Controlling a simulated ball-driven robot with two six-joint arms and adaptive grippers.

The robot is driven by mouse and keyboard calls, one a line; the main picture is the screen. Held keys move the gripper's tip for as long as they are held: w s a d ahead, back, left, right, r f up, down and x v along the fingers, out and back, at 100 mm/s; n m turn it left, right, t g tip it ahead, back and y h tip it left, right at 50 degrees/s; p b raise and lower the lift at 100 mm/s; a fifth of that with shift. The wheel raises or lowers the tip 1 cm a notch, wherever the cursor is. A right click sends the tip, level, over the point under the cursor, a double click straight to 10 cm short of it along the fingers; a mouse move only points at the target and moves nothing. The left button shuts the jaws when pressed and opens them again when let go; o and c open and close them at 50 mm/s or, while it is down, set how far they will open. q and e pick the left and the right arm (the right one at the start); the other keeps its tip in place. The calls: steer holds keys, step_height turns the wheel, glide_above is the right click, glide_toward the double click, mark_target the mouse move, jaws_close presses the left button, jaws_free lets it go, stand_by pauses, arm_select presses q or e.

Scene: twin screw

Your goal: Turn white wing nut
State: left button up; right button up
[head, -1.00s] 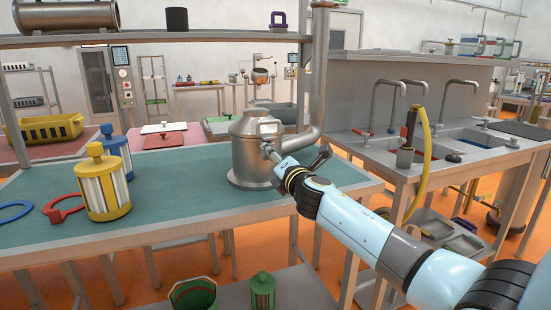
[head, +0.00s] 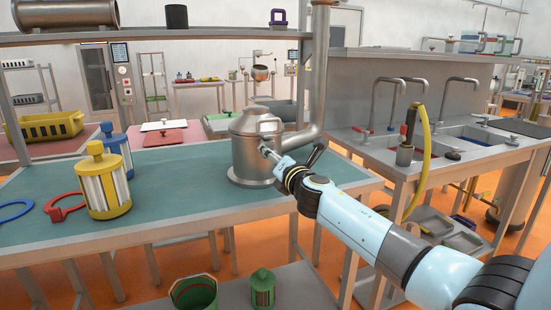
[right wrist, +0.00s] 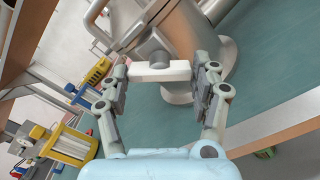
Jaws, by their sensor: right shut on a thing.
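The white wing nut (right wrist: 160,72) shows in the right wrist view as a pale bar with a grey round hub, on the side of the steel pot (head: 250,160). The pot stands on the green table top, with a pipe joining it at the right. My right gripper (head: 270,154) reaches the pot's front. In the right wrist view the fingers (right wrist: 162,85) stand on either side of the wing nut, shut on its two ends. In the head view the wing nut is mostly hidden by the gripper. My left gripper is not in view.
A yellow canister (head: 104,182), a blue canister (head: 116,152), a red ring (head: 66,207) and a blue ring (head: 14,211) are at the table's left. A black-handled lever (head: 315,155) sticks out right of the pot, close to my gripper. The table's middle is clear.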

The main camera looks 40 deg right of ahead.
steer(key=o, duration=1.2)
steer(key=v, duration=1.2)
steer(key=shift+a, duration=0.1)
